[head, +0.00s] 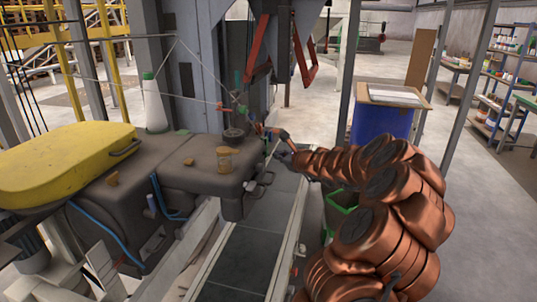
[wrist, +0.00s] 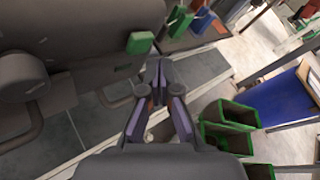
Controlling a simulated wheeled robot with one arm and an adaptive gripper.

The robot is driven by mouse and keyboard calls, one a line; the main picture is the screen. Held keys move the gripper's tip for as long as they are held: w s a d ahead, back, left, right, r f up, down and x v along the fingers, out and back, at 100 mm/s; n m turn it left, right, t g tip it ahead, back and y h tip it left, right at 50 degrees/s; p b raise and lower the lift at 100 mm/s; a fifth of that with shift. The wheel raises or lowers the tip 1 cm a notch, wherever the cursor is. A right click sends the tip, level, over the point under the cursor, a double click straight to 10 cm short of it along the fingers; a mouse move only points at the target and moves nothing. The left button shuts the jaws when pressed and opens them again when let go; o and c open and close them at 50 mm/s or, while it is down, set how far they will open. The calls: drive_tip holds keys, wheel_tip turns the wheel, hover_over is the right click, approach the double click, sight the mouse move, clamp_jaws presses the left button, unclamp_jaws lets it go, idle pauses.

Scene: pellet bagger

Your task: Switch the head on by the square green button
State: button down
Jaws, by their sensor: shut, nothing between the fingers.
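The square green button (wrist: 140,42) sticks out from the edge of the dark grey machine head (wrist: 85,25) in the wrist view. My gripper (wrist: 160,72) is shut and empty. Its fingertips are just below and right of the button in that picture, with a small gap; I cannot tell the depth between them. In the head view my gripper (head: 266,132) is at the far right end of the grey head (head: 200,160), and I cannot make out the button clearly there.
A conveyor (head: 250,255) runs below the head. Green bins (wrist: 228,125) and a blue drum (head: 380,122) stand to the right. Dark handles (head: 262,182) stick out from the head's side. A yellow cover (head: 65,160) lies at left. Red brackets (head: 303,50) hang behind.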

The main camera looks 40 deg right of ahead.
drive_tip(key=shift+w+a, duration=0.1)
idle(0.6)
drive_tip(key=shift+w+a, duration=0.15)
drive_tip(key=shift+w, duration=0.1)
drive_tip(key=shift+w+a+b, duration=0.3)
drive_tip(key=shift+w+b, duration=0.1)
drive_tip(key=shift+w, duration=0.05)
idle(0.9)
drive_tip(key=shift+s, duration=0.1)
drive_tip(key=shift+s+d+p, duration=0.5)
drive_tip(key=shift+s+d, duration=0.05)
drive_tip(key=shift+s, duration=0.15)
drive_tip(key=s+d+p, duration=0.3)
drive_tip(key=s, duration=0.2)
drive_tip(key=shift+d, duration=0.25)
idle(0.4)
